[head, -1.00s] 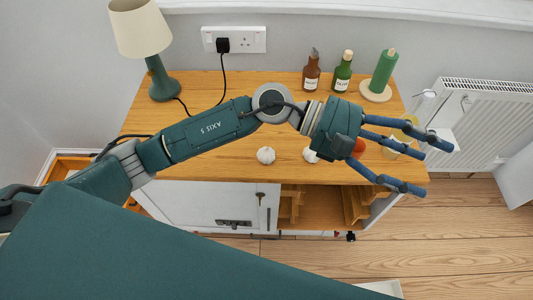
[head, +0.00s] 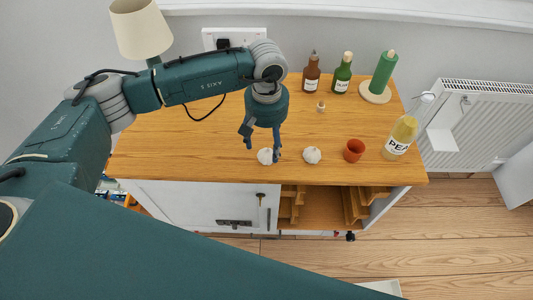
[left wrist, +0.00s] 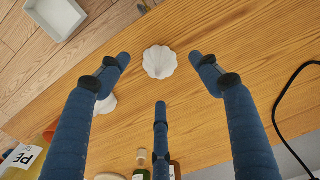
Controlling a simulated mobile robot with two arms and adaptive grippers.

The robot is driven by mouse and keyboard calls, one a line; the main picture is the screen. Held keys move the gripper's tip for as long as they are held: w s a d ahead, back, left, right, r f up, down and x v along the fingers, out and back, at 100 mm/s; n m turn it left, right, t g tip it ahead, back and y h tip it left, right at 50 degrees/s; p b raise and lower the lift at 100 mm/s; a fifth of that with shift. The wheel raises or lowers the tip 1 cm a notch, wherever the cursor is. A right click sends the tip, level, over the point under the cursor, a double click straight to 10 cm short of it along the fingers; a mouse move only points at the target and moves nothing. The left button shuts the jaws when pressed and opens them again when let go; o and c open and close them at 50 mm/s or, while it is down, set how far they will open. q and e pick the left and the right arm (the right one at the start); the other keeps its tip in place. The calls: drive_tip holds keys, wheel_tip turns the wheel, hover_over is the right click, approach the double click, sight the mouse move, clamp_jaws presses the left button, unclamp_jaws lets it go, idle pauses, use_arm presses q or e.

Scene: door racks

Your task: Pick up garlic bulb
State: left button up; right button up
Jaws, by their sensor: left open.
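Two white garlic bulbs sit on the wooden cabinet top (head: 200,150) near its front edge. The left bulb (head: 265,156) is directly below my left gripper (head: 263,148), partly covered by a finger in the head view. In the left wrist view this bulb (left wrist: 159,62) lies between the spread blue fingers, apart from them. My left gripper is open and empty, pointing down. The other bulb (head: 312,155) stands to the right; in the left wrist view it (left wrist: 106,104) is partly hidden behind a finger. My right gripper is not in view.
A small terracotta pot (head: 354,150) and a yellow bottle (head: 400,137) stand to the right. Brown (head: 311,72) and green (head: 343,72) bottles and a green candle (head: 383,74) stand at the back. A lamp (head: 140,30) is at back left.

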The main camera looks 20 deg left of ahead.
sight(266, 150)
use_arm(q)
drive_tip(key=shift+f, duration=0.4)
wheel_tip(266, 150, down, 4)
drive_tip(key=shift+r+p, duration=0.2)
drive_tip(key=shift+p, duration=0.55)
drive_tip(key=shift+f, duration=0.45)
drive_tip(key=shift+c, duration=0.2)
drive_tip(key=c, duration=1.1)
